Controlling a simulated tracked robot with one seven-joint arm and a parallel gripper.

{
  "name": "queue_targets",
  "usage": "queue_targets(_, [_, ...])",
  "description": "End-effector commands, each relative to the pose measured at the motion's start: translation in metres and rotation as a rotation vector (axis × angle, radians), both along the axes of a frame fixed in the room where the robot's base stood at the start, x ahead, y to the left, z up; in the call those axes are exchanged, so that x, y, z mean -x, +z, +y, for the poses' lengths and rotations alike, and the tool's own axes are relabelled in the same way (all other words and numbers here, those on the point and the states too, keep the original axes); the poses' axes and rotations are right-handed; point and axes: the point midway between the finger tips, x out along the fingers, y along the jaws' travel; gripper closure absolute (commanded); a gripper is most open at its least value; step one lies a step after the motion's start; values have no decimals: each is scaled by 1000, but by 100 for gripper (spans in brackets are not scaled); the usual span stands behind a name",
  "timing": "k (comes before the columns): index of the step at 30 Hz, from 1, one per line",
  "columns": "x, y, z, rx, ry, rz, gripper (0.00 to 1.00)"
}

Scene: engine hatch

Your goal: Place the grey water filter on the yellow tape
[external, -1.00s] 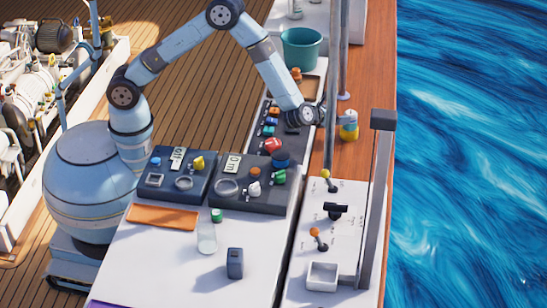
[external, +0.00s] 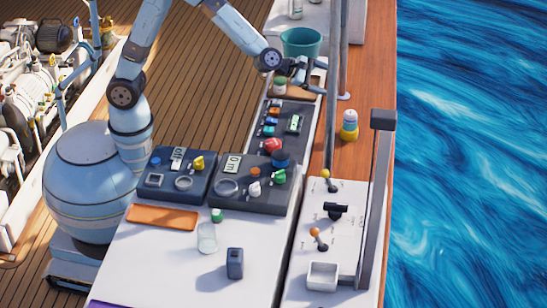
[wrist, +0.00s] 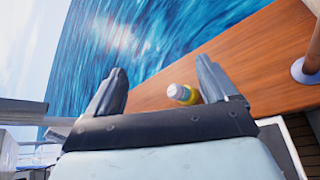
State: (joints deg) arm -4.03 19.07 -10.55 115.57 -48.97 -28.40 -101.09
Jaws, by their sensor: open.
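A small upright item with yellow and pale grey-white bands (external: 349,125) stands on the wooden ledge by the water. It may be the grey filter resting on the yellow tape, but I cannot tell them apart for sure. In the wrist view it shows a pale top and a yellow lower part (wrist: 184,94), beyond my fingers. My gripper (external: 318,68) is in front of the teal bucket, above the small tray at the back, well apart from the banded item. Its two fingers (wrist: 163,82) are spread with nothing between them.
The teal bucket (external: 301,44) and a jar (external: 280,86) are near my gripper. A vertical metal pole (external: 334,110) stands between the console (external: 282,125) and the ledge (external: 372,150). A grey box (external: 235,263) and orange tray (external: 162,217) lie on the white counter.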

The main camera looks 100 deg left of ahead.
Motion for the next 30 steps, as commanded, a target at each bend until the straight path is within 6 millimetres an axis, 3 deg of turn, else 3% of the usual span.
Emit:
queue_targets(1, [12, 18, -7, -60, -72, 17, 14])
queue_targets(6, [56, 57, -27, -289, -321, 92, 14])
queue_targets(13, [131, 94, -46, -620, -644, 186, 14])
queue_targets(21, [233, 114, -53, -1018, -1005, 291, 14])
queue_targets(30, [357, 111, -40, -1439, -1399, 412, 14])
